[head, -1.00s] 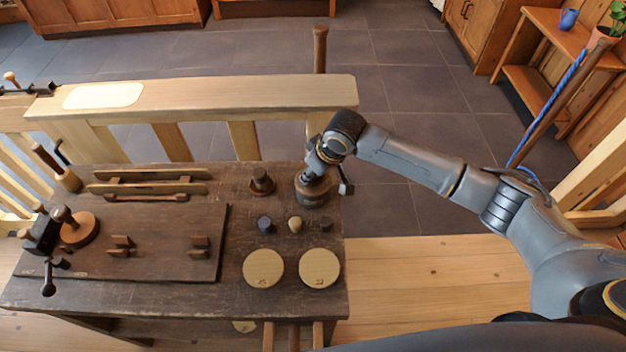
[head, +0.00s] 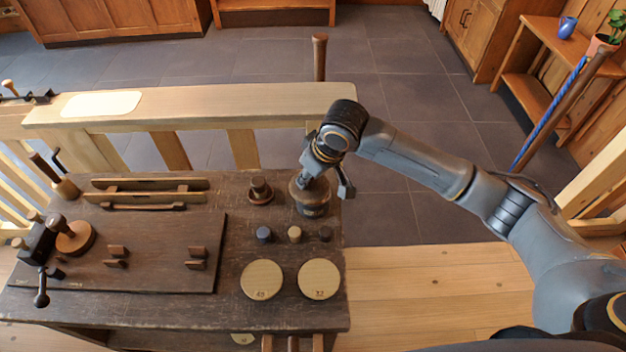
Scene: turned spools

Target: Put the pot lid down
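A dark round pot (head: 314,210) stands at the back right corner of the dark workbench. The brown pot lid (head: 300,185) is at the top of the pot, partly hidden by my gripper. My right gripper (head: 308,172) points down over the lid and appears shut on its knob. Its fingertips are small and partly hidden. I cannot tell whether the lid rests fully on the rim or hangs just above it. My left gripper is not in view.
The dark workbench (head: 160,312) holds two pale round discs (head: 262,280) (head: 319,279), several small knobs in front of the pot, and a dark turned piece (head: 260,190) left of it. A wooden rail (head: 220,105) runs behind. Bench space between the discs and the left board is narrow.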

